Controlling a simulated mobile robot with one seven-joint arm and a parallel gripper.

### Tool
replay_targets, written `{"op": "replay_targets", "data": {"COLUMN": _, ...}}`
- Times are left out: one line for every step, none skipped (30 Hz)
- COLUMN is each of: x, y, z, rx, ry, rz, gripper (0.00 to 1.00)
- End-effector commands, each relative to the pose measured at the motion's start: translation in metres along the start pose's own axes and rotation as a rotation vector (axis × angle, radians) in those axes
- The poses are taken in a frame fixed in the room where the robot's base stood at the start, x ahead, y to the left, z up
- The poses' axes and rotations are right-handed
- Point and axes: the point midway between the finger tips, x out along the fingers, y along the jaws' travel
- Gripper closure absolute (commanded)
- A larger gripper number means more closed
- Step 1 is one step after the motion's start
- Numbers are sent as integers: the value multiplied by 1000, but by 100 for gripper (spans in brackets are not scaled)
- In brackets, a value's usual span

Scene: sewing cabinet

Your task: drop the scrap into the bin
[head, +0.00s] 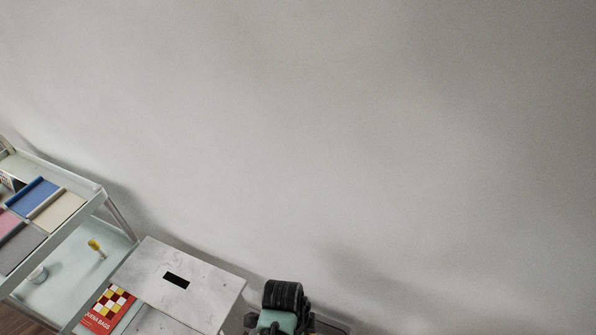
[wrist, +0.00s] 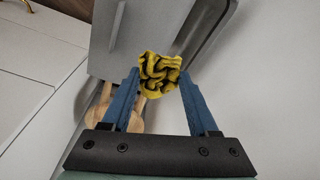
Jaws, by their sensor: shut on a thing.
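My gripper (wrist: 160,82) has blue fingers and is shut on the scrap (wrist: 160,66), a crumpled yellow wad with dark folds. The scrap sits between the fingertips in the wrist view. Beyond it is a grey, round-cornered form with a raised rim (wrist: 208,42); it may be the bin, but its opening is not clear. I cannot tell how far the scrap is from it. In the head view part of my arm shows at the bottom edge; the scrap and fingertips are not visible there.
A pale trolley (head: 118,218) with folded fabrics (head: 36,193) and a yellow-handled item (head: 95,246) stands at left. Beside it is a whitish box (head: 215,285) with a dark slot, and a red book (head: 107,308). A round wooden thing (wrist: 128,120) shows behind my fingers. Bare wall (head: 350,130) fills the rest.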

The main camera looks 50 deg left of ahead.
Motion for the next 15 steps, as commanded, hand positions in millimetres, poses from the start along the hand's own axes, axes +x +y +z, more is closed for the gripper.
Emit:
{"op": "replay_targets", "data": {"x": 13, "y": 0, "z": 2, "rx": 0, "ry": 0, "rz": 0, "gripper": 90}}
{"op": "replay_targets", "data": {"x": 17, "y": 0, "z": 2, "rx": 0, "ry": 0, "rz": 0, "gripper": 90}}
{"op": "replay_targets", "data": {"x": 21, "y": 0, "z": 3, "rx": 0, "ry": 0, "rz": 0, "gripper": 90}}
{"op": "replay_targets", "data": {"x": 24, "y": 0, "z": 4, "rx": 0, "ry": 0, "rz": 0, "gripper": 90}}
{"op": "replay_targets", "data": {"x": 27, "y": 0, "z": 4, "rx": 0, "ry": 0, "rz": 0, "gripper": 90}}
{"op": "replay_targets", "data": {"x": 30, "y": 0, "z": 4, "rx": 0, "ry": 0, "rz": 0, "gripper": 90}}
{"op": "replay_targets", "data": {"x": 32, "y": 0, "z": 4, "rx": 0, "ry": 0, "rz": 0, "gripper": 90}}
{"op": "replay_targets", "data": {"x": 33, "y": 0, "z": 5, "rx": 0, "ry": 0, "rz": 0, "gripper": 90}}
{"op": "replay_targets", "data": {"x": 34, "y": 0, "z": 5, "rx": 0, "ry": 0, "rz": 0, "gripper": 90}}
{"op": "replay_targets", "data": {"x": 34, "y": 0, "z": 5, "rx": 0, "ry": 0, "rz": 0, "gripper": 90}}
{"op": "replay_targets", "data": {"x": 34, "y": 0, "z": 5, "rx": 0, "ry": 0, "rz": 0, "gripper": 90}}
{"op": "replay_targets", "data": {"x": 34, "y": 0, "z": 5, "rx": 0, "ry": 0, "rz": 0, "gripper": 90}}
{"op": "replay_targets", "data": {"x": 34, "y": 0, "z": 5, "rx": 0, "ry": 0, "rz": 0, "gripper": 90}}
{"op": "replay_targets", "data": {"x": 33, "y": 0, "z": 5, "rx": 0, "ry": 0, "rz": 0, "gripper": 90}}
{"op": "replay_targets", "data": {"x": 33, "y": 0, "z": 5, "rx": 0, "ry": 0, "rz": 0, "gripper": 90}}
